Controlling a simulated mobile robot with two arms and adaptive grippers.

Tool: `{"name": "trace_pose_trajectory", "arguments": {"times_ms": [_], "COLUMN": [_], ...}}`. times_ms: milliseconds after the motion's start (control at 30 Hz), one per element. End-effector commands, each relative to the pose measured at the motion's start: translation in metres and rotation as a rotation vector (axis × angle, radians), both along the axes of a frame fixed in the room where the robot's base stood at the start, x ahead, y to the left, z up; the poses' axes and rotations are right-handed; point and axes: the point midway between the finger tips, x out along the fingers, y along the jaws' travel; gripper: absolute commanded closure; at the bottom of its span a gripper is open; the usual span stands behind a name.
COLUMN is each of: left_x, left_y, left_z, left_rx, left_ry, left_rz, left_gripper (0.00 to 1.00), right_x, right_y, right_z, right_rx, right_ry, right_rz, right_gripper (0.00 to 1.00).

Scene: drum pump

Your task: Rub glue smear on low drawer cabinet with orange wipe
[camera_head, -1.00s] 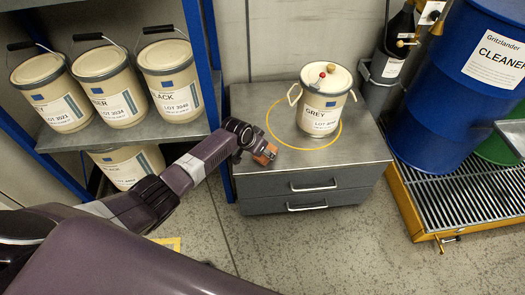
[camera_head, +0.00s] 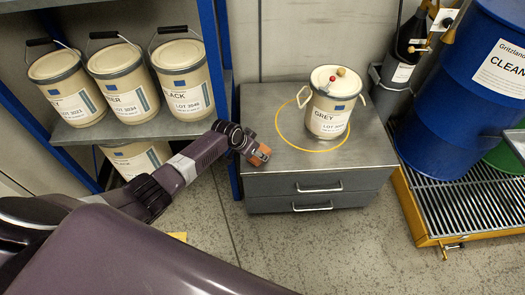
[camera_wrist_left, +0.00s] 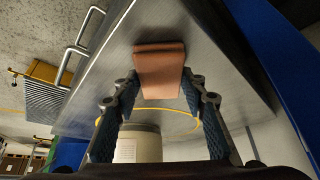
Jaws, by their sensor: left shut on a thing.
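The low drawer cabinet (camera_head: 222,0) is not at the shelf; its grey body with two drawers (camera_head: 300,187) stands in the middle of the head view. My left gripper (camera_head: 254,152) is over the left part of its top, shut on the orange wipe (camera_head: 263,155). In the left wrist view the folded wipe (camera_wrist_left: 158,70) sits between the fingertips (camera_wrist_left: 160,84), over the grey top (camera_wrist_left: 215,75). I cannot tell whether it touches the top. No glue smear shows; the wipe or gripper may cover it. My right gripper is not in view.
A GREY pail (camera_head: 328,118) stands on the cabinet within a yellow ring (camera_head: 283,130). A shelf with blue posts (camera_head: 222,80) and several pails is at left. A blue drum (camera_head: 450,95) on a grated yellow-edged pallet (camera_head: 425,240) is at right.

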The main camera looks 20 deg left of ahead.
Motion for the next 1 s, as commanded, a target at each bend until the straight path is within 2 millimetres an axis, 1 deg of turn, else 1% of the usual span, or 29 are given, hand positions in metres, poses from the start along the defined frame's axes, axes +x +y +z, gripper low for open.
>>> {"name": "trace_pose_trajectory", "arguments": {"times_ms": [33, 100, 367, 600, 733, 1000], "left_x": [-0.004, -0.006, -0.008, -0.016, -0.02, -0.02], "left_y": [0.006, 0.009, 0.015, 0.031, 0.04, 0.042], "left_z": [-0.001, -0.001, 0.0, 0.0, 0.0, 0.0], "left_rx": [0.003, 0.001, 0.001, 0.001, 0.0, 0.0], "left_ry": [0.005, 0.005, 0.003, 0.002, 0.001, 0.0], "left_rz": [0.002, 0.002, 0.001, 0.001, 0.002, 0.001], "left_gripper": [0.8, 0.8, 0.8, 0.8, 0.8, 0.8], "right_x": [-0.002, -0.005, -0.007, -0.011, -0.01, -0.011], "right_y": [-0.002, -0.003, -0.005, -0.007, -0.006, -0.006], "right_z": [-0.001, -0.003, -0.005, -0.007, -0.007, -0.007], "right_rx": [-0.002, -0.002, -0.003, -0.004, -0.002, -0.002], "right_ry": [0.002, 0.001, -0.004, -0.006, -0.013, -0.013], "right_rz": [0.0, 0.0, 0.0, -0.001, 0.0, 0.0], "right_gripper": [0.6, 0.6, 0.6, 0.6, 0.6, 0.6]}}
